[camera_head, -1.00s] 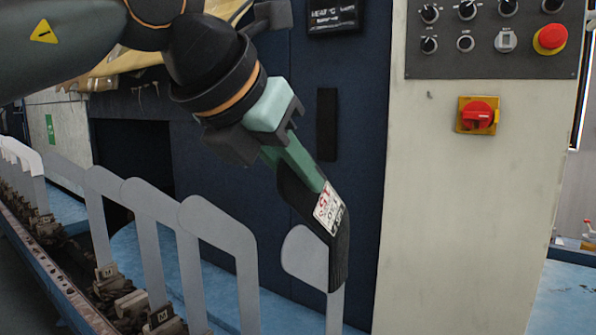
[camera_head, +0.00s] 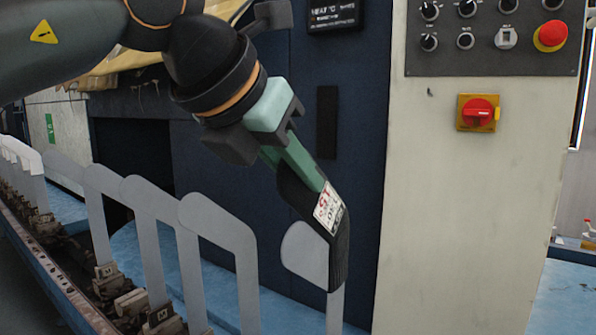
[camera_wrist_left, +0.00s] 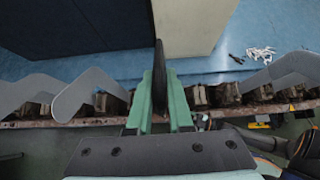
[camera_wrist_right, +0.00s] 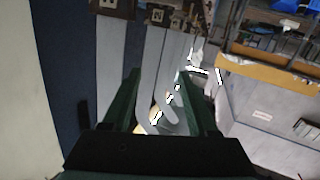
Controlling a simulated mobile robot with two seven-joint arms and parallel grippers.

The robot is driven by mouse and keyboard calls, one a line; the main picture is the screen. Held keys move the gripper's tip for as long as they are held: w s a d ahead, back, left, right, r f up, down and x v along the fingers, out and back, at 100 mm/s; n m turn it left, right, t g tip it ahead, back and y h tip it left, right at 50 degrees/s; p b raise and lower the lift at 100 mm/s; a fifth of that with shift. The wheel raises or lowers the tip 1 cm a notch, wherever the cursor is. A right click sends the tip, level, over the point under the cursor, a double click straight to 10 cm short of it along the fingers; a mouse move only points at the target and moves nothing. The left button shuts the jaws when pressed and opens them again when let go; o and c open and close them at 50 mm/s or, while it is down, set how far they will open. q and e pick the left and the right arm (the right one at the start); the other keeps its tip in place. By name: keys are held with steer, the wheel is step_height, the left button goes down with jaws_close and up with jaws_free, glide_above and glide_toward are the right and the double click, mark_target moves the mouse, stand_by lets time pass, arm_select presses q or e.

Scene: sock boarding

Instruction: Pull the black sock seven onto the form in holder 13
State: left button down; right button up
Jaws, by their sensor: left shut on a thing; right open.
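The black sock (camera_head: 340,262) hangs from my left gripper (camera_head: 304,172) in the head view, with a white and red label (camera_head: 328,208) on it. The gripper is shut on the sock's upper part. The sock's lower end overlaps a flat grey form (camera_head: 304,252) at the right end of the row; I cannot tell whether it is around the form or in front of it. In the left wrist view the sock (camera_wrist_left: 159,75) shows edge-on between the fingers. My right gripper (camera_wrist_right: 165,88) shows only in its own wrist view, open and empty. No holder number 13 is readable.
More bare grey forms (camera_head: 222,222) stand in a row of clamps on a blue-edged rail (camera_head: 50,268) at left. Behind are a dark blue machine cabinet (camera_head: 350,120) and a pale control panel (camera_head: 470,210) with a red switch (camera_head: 478,112). Blue surface (camera_head: 560,300) lies clear at lower right.

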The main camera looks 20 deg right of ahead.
arm_select(q)
steer(key=shift+f, duration=0.1)
arm_select(e)
steer(key=shift+w+r+t, duration=0.1)
steer(key=shift+r+t, duration=0.2)
steer(key=shift+r, duration=0.2)
steer(key=shift+r, duration=0.35)
arm_select(q)
steer(key=shift+f+b, duration=0.25)
steer(key=shift+b, duration=0.05)
arm_select(e)
steer(key=shift+a+r+n+t+y, duration=0.1)
steer(key=shift+r+n+t+y, duration=0.3)
steer(key=shift+r, duration=0.55)
steer(key=shift+r, duration=0.35)
arm_select(q)
steer(key=shift+f, duration=0.1)
arm_select(e)
steer(key=shift+r+t, duration=0.3)
steer(key=shift+r, duration=0.3)
arm_select(q)
steer(key=shift+f, duration=0.1)
arm_select(e)
steer(key=shift+r+y, duration=0.15)
steer(key=shift+y, duration=0.15)
